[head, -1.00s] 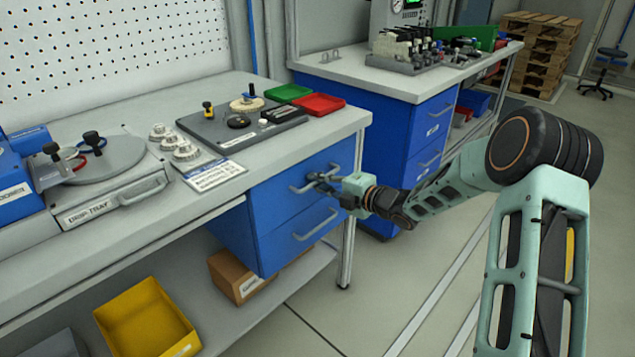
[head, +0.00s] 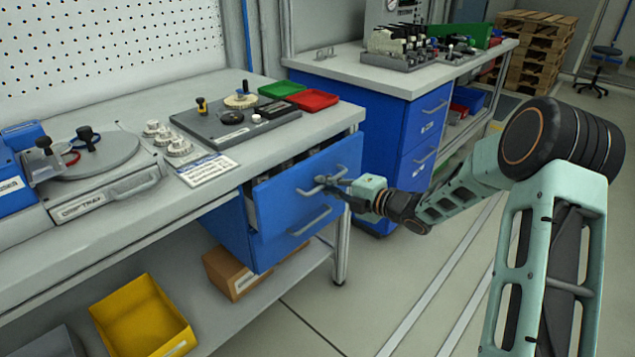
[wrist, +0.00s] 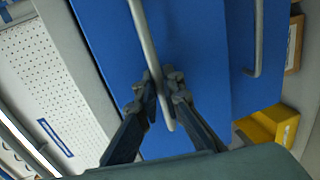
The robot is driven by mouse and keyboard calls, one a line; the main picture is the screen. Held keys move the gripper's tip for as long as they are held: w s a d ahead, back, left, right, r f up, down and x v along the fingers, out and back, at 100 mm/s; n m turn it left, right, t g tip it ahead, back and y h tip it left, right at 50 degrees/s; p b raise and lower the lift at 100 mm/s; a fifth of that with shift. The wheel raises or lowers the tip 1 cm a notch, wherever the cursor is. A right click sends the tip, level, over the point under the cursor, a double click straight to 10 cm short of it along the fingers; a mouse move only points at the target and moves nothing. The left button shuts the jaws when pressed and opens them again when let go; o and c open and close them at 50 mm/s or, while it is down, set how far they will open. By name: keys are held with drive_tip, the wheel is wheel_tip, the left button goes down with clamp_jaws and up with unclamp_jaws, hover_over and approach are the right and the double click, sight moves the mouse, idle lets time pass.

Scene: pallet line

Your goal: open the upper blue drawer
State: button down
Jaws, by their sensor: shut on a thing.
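The upper blue drawer (head: 275,200) is partly pulled out of the bench, with a gap behind its front showing its inside. My gripper (head: 334,184) is shut on its grey bar handle (head: 306,191). In the wrist view, the handle (wrist: 143,32) runs between the two fingertips of my gripper (wrist: 162,92), against the blue drawer front (wrist: 108,40). The lower blue drawer's handle (head: 308,224) shows below, and also at the right of the wrist view (wrist: 257,45). The lower drawer looks closed.
The grey worktop (head: 215,205) carries a fixture plate, a green tray (head: 281,90) and a red tray (head: 314,99). A yellow bin (head: 143,318) and a cardboard box (head: 228,275) sit on the lower shelf. A second blue cabinet (head: 385,135) stands behind. Floor in front is clear.

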drive_tip(key=f+v, duration=0.3)
drive_tip(key=v, duration=1)
drive_tip(key=d+f+v, duration=0.1)
drive_tip(key=f+v, duration=0.1)
drive_tip(key=v, duration=1.2)
drive_tip(key=shift+s+f+b, duration=0.4)
drive_tip(key=shift+b, duration=0.05)
drive_tip(key=shift+d, duration=0.15)
drive_tip(key=c, duration=2.3)
unclamp_jaws()
drive_tip(key=shift+c, duration=0.2)
drive_tip(key=v, duration=1.2)
